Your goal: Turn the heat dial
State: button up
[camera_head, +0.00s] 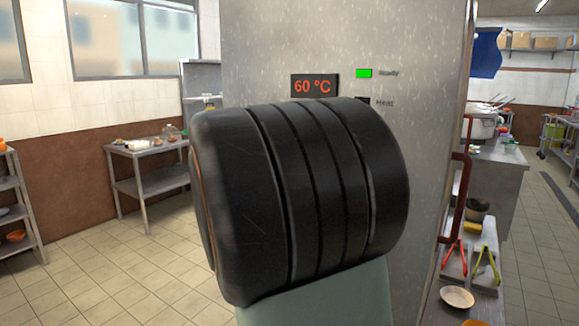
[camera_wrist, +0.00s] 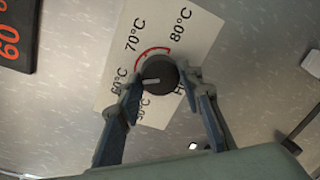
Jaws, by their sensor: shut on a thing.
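The heat dial (camera_wrist: 160,71) is a round black knob with a white pointer line, on a pale scale plate (camera_wrist: 188,22) marked 50, 60, 70 and 80 °C. Its pointer aims left in the wrist view, roughly toward the 60 °C mark. A red arc runs beside the knob. My gripper (camera_wrist: 163,79) is shut on the dial, one finger on each side. In the head view my dark arm hides the dial and the gripper. A display (camera_head: 313,86) on the steel cabinet reads 60 °C in red.
On the steel cabinet (camera_head: 270,40), a green light (camera_head: 364,73) is lit above a dark light labelled Heat (camera_head: 363,101). A red handle (camera_head: 457,195) is at its right. A side table (camera_head: 150,185) stands at left; a counter (camera_head: 500,175) is at right.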

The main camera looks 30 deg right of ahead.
jog(key=o, duration=1.2)
jog(key=shift+c, duration=0.2)
jog(key=f+v, duration=0.1)
jog(key=v, duration=1.1)
jog(key=shift+r, duration=0.45)
jog(key=shift+a, duration=0.1)
